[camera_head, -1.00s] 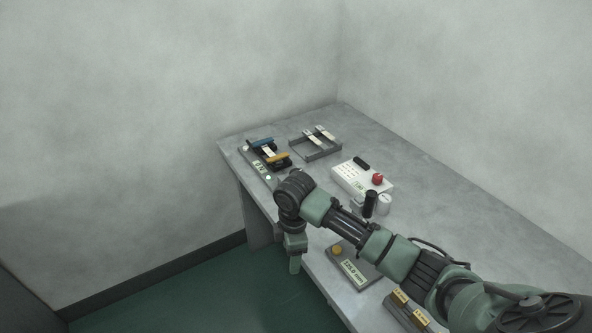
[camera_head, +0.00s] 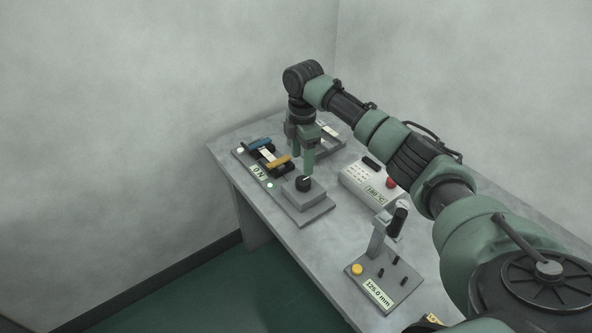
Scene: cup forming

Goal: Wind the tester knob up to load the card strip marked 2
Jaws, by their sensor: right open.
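The tester (camera_head: 240,152) stands at the left end of the table, with a blue clamp (camera_head: 259,142), an orange clamp (camera_head: 279,162) and a small display (camera_head: 258,172). A pale card strip (camera_head: 267,155) spans between the clamps; its mark is too small to read. The dark round knob (camera_head: 304,184) with a white pointer line sits on a grey block at the tester's near end. My right gripper (camera_head: 302,164) points down just above and behind the knob, open and empty; I cannot tell whether it touches it. My left gripper is not in view.
A grey tray (camera_head: 338,147) behind my right gripper is partly hidden. A white box (camera_head: 354,182) with a red button stands to the right. Bare table lies between the knob block and the gauge.

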